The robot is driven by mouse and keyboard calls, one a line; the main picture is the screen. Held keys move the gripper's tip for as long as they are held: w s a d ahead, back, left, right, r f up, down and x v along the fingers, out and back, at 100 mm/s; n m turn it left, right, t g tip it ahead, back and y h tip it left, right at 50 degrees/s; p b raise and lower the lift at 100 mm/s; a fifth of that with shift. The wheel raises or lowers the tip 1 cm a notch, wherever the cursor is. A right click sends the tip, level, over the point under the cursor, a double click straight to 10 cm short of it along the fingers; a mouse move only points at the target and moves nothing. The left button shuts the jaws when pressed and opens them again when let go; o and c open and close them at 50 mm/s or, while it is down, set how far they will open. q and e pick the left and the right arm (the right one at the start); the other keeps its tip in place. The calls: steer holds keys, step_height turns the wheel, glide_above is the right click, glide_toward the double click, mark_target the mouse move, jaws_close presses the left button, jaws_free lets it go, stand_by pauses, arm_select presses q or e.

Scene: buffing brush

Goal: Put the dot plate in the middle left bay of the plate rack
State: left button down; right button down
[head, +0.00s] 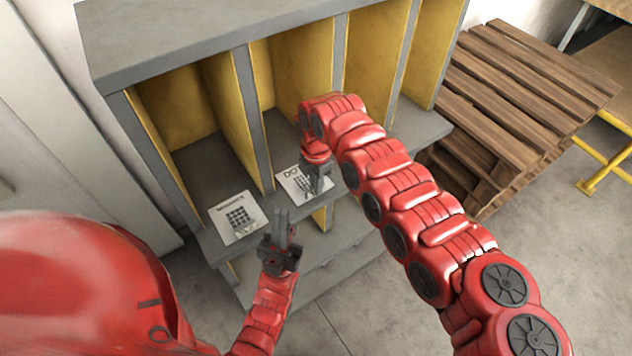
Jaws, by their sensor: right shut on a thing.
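The dot plate (289,178), a white plate whose label begins "DO", is at the front edge of the plate rack (212,31), by the opening of the second bay from the left. My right gripper (318,187) is shut on its right side and hides part of it. I cannot tell whether the plate touches the shelf. The middle left bay (290,65) has yellow walls; my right arm covers part of its opening. My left gripper (284,222) is in front of the rack, below and left of the dot plate; its finger gap is unclear.
Another white plate (224,213) with a grid of dark squares is at the front of the leftmost bay, close to my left gripper. Grey uprights and yellow dividers (232,110) separate the bays. Wooden pallets (520,90) and a yellow rail (600,170) stand to the right.

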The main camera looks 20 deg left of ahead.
steer(key=shift+f, duration=0.1)
steer(key=c, duration=0.9)
jaws_free()
steer(key=shift+r, duration=0.2)
step_height(320, 180, up, 12)
steer(key=b, duration=0.5)
steer(key=shift+f, duration=0.1)
